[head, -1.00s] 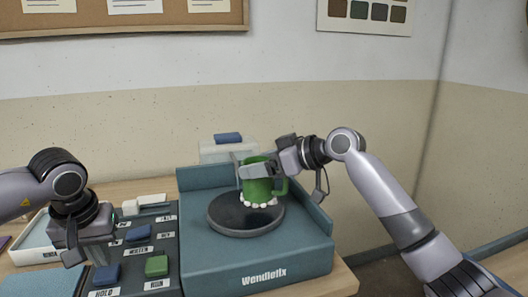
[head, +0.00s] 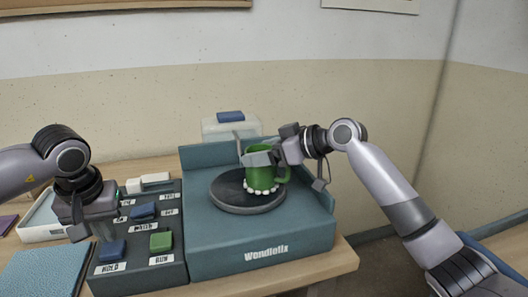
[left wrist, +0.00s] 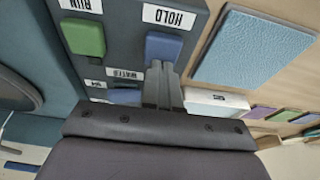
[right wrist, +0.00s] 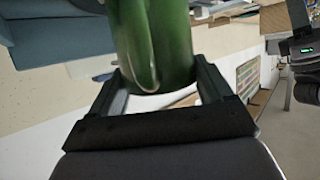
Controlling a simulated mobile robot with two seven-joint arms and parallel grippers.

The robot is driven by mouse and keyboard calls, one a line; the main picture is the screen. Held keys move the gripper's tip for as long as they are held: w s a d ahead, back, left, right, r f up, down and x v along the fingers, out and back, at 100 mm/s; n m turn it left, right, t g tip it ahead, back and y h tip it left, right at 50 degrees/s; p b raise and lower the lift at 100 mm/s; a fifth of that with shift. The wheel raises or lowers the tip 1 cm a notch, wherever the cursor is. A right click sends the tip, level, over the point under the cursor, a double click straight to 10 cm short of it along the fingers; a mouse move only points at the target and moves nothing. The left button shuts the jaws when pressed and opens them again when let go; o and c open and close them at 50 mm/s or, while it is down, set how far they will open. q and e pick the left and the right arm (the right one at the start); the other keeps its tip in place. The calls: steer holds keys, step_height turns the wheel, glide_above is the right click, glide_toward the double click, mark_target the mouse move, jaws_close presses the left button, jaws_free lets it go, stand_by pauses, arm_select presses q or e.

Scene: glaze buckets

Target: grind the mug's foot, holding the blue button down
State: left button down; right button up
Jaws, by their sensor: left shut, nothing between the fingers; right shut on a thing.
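The green mug (head: 262,176) has white lumps around its lower edge and its handle to the right. It stands at, or just above, the dark round wheel (head: 222,193) of the blue-grey machine; contact is unclear. My right gripper (head: 258,157) is shut on the mug, which fills its fingers in the right wrist view (right wrist: 155,45). The blue HOLD button (head: 112,251) is at the panel's front left, also in the left wrist view (left wrist: 163,47). My left gripper (left wrist: 160,66) is shut and empty, fingertips right at this button's edge; I cannot tell whether they press it.
The green RUN button (head: 161,242) sits beside HOLD, and another blue button (head: 143,211) lies behind. A white tray (head: 42,216) and a light-blue mat (head: 45,268) lie left. A clear box with a blue block (head: 230,117) stands behind the machine.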

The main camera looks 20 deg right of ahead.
arm_select(q)
steer(key=shift+f, duration=0.3)
stand_by(1.1)
